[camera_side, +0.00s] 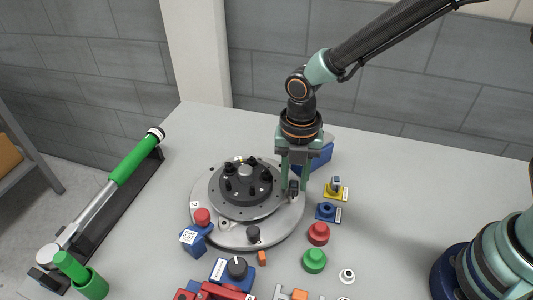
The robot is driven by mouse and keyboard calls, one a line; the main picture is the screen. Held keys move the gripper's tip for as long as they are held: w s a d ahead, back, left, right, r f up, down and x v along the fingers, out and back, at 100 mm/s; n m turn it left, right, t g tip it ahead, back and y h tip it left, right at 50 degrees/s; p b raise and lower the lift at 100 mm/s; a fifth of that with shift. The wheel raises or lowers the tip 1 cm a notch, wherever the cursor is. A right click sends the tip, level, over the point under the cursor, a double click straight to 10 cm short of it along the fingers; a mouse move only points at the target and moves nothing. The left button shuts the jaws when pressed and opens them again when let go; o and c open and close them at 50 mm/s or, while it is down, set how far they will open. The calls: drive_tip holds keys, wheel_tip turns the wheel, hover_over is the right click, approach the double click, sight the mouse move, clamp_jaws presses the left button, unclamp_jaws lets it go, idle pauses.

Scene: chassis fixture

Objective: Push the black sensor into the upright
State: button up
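My gripper (295,187) points straight down at the right edge of the round metal fixture (208,229). Its two green fingers are apart, with a small dark piece (293,188) between their tips, which looks like the black sensor. I cannot tell whether the fingers press on it or only stand around it. The upright is not clearly distinguishable here; the fingers hide part of that spot. Several black posts (231,169) stand on the raised middle disc of the fixture. A separate black knob-like part (253,234) stands on the fixture's front rim.
A blue block (320,157) stands behind my gripper. Yellow (335,193) and blue (328,212) bases, red (318,233) and green (314,260) buttons lie to the right. A blue box with a red button (195,239) touches the left front. The table's back right is clear.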

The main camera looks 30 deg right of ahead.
drive_tip(key=shift+r, duration=0.15)
idle(0.3)
drive_tip(key=shift+r, duration=1.45)
drive_tip(key=o, duration=0.6)
drive_tip(key=shift+c, duration=0.2)
drive_tip(key=shift+r, duration=2.2)
